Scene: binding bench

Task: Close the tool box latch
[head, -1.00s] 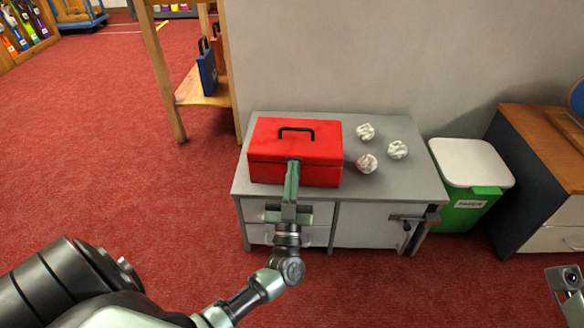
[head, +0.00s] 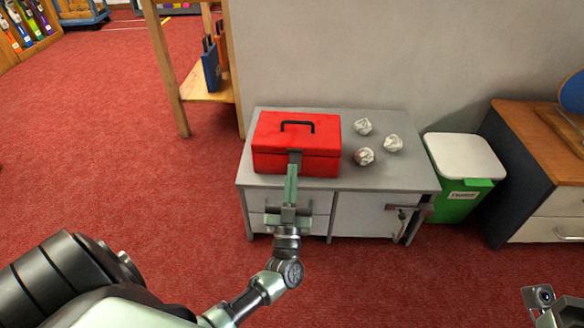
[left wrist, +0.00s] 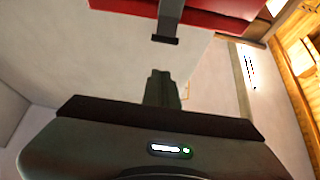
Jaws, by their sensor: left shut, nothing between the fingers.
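The red tool box (head: 270,140) stands shut-lidded on the grey cabinet, its black handle (head: 297,124) on top. A dark grey latch strip (head: 295,157) shows at the middle of its front. In the left wrist view the latch (left wrist: 170,14) hangs from the red box (left wrist: 120,8) and ends in a dark lip. I cannot tell whether it is fastened. My left gripper (head: 293,168) is shut and empty, its tips in front of the box just below the latch. In the left wrist view a gap shows between the fingertips (left wrist: 163,76) and the latch.
Several drawers and a door front the grey cabinet (head: 405,172). Crumpled paper balls (head: 364,156) lie right of the box. A green and white bin (head: 465,160) stands right of the cabinet. A wooden shelf (head: 205,88) is behind left. Red carpet in front is clear.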

